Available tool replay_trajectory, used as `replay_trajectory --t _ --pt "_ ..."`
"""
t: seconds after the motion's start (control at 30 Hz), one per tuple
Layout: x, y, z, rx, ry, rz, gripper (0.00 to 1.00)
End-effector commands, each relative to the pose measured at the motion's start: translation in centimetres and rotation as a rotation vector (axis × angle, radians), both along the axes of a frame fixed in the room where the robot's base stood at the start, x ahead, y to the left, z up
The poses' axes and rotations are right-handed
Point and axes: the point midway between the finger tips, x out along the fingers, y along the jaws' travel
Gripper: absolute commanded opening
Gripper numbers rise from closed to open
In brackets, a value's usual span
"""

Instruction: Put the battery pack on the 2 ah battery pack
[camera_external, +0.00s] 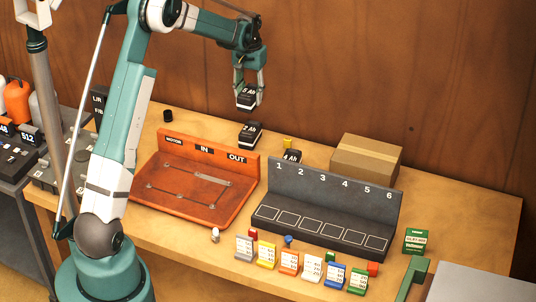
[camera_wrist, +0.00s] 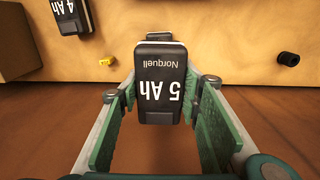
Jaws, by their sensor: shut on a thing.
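My gripper (camera_external: 248,88) is shut on a black-and-white battery pack marked 5 Ah (camera_external: 247,101), held in the air. In the wrist view the 5 Ah pack (camera_wrist: 160,85) sits between the green finger pads, its label upside down. The 2 Ah battery pack (camera_external: 250,134) stands on the table below the held pack in the external view, with a visible gap between them. In the wrist view the 2 Ah pack is not clearly seen; the held pack may hide it. A 4 Ah pack (camera_external: 291,157) is to its right, partly behind the grey rack; it also shows in the wrist view (camera_wrist: 70,16).
An orange tray (camera_external: 178,182) marked IN and OUT and a grey numbered rack (camera_external: 330,205) stand in front of the packs. A cardboard box (camera_external: 366,160) is at right. A small yellow piece (camera_external: 287,143) and black cylinder (camera_external: 168,116) lie at the back.

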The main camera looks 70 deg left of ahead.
Motion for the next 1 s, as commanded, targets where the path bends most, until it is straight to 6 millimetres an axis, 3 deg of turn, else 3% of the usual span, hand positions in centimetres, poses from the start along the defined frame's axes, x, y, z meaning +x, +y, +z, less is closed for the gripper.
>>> replay_trajectory --t 0.5,1.0 --pt "0.0 0.0 -5.5 0.000 0.000 0.000 0.15" --pt "0.0 0.0 -6.4 0.000 0.000 0.000 0.15"
